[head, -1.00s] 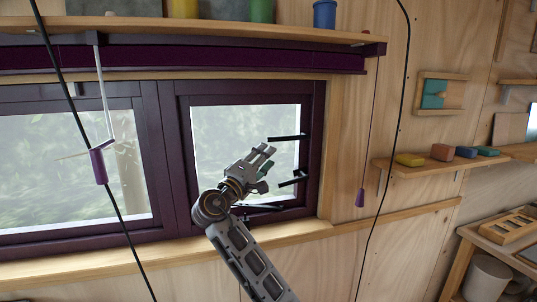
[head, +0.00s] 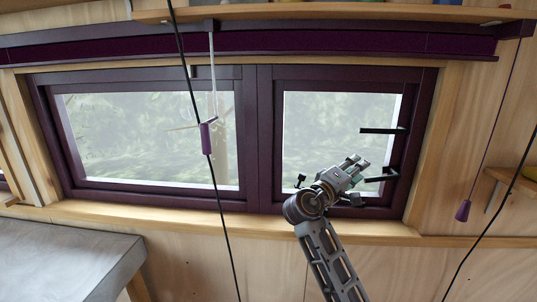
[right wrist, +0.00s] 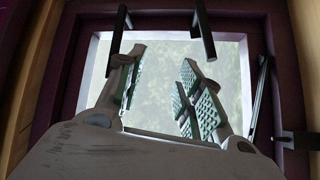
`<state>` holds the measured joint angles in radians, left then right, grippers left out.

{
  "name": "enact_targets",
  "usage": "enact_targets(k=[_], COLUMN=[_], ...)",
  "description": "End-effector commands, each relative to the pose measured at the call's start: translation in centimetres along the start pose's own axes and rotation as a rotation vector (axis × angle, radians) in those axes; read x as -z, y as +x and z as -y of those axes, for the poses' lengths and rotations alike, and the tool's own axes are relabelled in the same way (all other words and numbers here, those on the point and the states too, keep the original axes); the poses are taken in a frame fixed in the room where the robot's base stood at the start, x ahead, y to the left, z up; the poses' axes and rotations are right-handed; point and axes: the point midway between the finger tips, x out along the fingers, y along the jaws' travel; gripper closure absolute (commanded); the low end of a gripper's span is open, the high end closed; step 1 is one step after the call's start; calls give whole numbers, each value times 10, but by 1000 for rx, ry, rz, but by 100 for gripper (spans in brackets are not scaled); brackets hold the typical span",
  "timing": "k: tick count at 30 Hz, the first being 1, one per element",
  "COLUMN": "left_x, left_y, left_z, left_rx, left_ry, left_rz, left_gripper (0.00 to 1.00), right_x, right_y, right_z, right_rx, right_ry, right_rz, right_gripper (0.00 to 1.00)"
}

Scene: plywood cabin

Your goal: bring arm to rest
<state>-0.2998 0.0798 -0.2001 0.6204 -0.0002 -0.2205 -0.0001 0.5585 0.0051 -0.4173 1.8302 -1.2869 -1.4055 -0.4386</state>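My right gripper (head: 358,168) is raised in front of the lower right part of the right window pane (head: 330,125). In the right wrist view the gripper (right wrist: 160,90) has its ridged finger pads well apart, with only window glass visible between them. It is open and empty. Black window fittings show close by: a bar (head: 383,130) above the gripper and a handle (head: 385,176) just right of its fingertips. I cannot tell whether the gripper touches the handle. My left gripper is out of view.
A purple-framed window fills the wall, with a wooden sill (head: 250,217) below. A purple pull (head: 207,138) hangs before the left pane and another pull (head: 463,210) hangs at right. Black cables hang in front. A grey worktop (head: 60,260) stands at lower left.

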Motion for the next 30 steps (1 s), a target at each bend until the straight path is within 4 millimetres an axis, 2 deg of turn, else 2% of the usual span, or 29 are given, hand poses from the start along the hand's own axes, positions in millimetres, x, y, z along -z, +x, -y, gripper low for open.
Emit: enact_targets(k=[1,6,15,24,30], left_x=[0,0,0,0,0], left_y=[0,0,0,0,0], left_z=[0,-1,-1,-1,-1], left_rx=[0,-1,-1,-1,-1], left_ry=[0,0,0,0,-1], left_rz=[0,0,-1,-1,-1], left_gripper=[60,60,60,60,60], right_x=[-8,-33,-81,-131,-166], right_y=[-1,-6,-25,-57,-83], right_z=[15,64,140,203,236], right_rx=[38,171,398,614,752], right_ry=[6,36,91,147,183], right_rz=[0,1,20,58,95], right_gripper=[64,64,64,64,64])
